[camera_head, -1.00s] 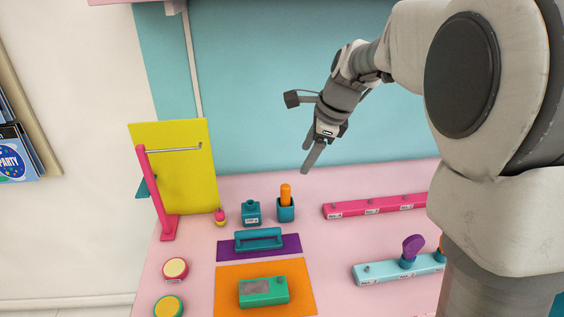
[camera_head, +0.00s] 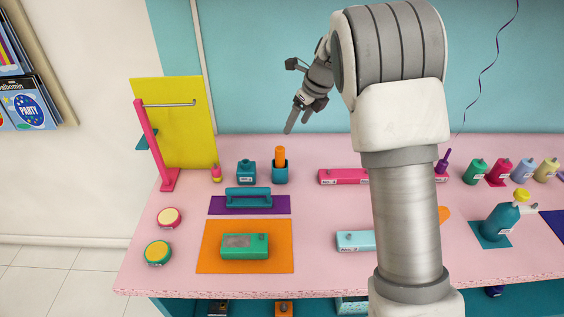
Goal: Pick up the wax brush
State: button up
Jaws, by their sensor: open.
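An orange handle (camera_head: 280,155) stands upright in a small teal cup (camera_head: 280,174) near the back of the pink table; it looks like the wax brush, but its lower end is hidden in the cup. My gripper (camera_head: 292,122) is in the air above and behind the cup, pointing down and to the left. Its jaws are open and empty, apart from the handle.
A pink stand (camera_head: 155,150) and yellow panel (camera_head: 190,120) are further left. A teal handled block (camera_head: 248,197) lies in front. A pink rack (camera_head: 342,177) is right; several bottles stand beyond my arm.

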aim_at(280, 156)
jog(key=x, duration=1.1)
jog(key=shift+a+f, duration=0.15)
jog(key=shift+f, duration=0.1)
jog(key=shift+s+p+x, duration=0.15)
jog(key=shift+p+x, duration=0.15)
jog(key=shift+x, duration=1.05)
jog(key=shift+s+p+x, duration=0.15)
jog(key=shift+p+x, duration=0.15)
jog(key=shift+x, duration=1.05)
jog(key=shift+a, duration=0.1)
grip_shut()
